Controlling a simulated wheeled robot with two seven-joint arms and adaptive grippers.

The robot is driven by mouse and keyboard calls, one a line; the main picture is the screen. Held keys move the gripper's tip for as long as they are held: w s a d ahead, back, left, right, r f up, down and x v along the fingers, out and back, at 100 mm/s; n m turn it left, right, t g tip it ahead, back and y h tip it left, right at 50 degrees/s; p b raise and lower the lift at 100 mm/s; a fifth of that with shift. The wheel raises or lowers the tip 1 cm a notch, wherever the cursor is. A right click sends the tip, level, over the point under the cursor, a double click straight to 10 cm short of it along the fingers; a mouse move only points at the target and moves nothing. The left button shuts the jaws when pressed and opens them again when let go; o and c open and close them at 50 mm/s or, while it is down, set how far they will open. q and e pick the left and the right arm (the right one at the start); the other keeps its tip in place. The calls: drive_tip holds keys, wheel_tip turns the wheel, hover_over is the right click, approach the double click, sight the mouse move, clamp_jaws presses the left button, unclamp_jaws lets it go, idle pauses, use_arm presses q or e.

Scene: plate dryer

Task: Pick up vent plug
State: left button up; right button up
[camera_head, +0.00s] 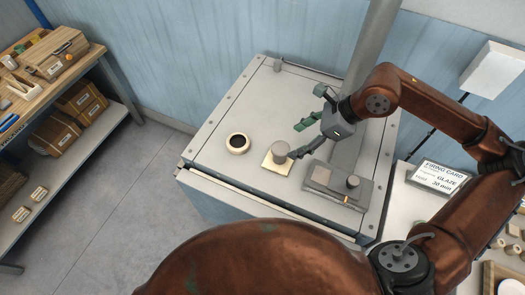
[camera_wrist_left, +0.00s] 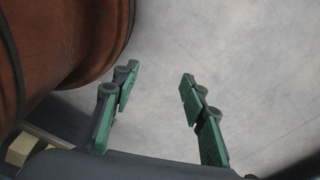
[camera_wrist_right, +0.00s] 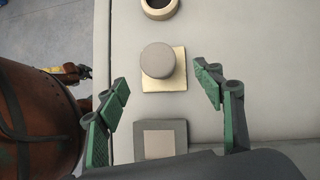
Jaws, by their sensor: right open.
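The vent plug, a grey round knob (camera_head: 280,151), stands on a pale square plate (camera_head: 270,164) on top of the grey dryer cabinet (camera_head: 225,187). In the right wrist view the knob (camera_wrist_right: 157,60) lies just beyond and between my spread fingertips, with its pale plate (camera_wrist_right: 178,86) under it. My right gripper (camera_head: 298,140) is open and empty beside the plug; I see no contact. In the right wrist view its green fingers (camera_wrist_right: 161,77) flank the plate with gaps on both sides. My left gripper (camera_wrist_left: 158,75) is open and empty above bare floor.
A pale ring with a dark hole (camera_head: 238,143) sits left of the plug. A post (camera_head: 372,40) rises behind. A firing card (camera_head: 437,178) stands at the right; a workbench (camera_head: 90,55) is at the left.

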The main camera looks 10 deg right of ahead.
sight(282, 147)
drive_tip(key=p+x, duration=0.1)
drive_tip(key=x, duration=0.3)
drive_tip(key=shift+a+f+p, duration=0.2)
drive_tip(key=shift+a+p, duration=0.2)
drive_tip(key=shift+p+x, duration=0.4)
drive_tip(key=shift+x, duration=0.85)
drive_tip(key=shift+w+a+f, duration=0.2)
drive_tip(key=shift+f, duration=0.2)
drive_tip(key=c, duration=0.9)
use_arm(q)
drive_tip(key=shift+w+d+r, duration=0.1)
drive_tip(key=shift+w+r, duration=0.9)
drive_tip(key=shift+r, duration=0.3)
use_arm(e)
drive_tip(key=c, duration=0.5)
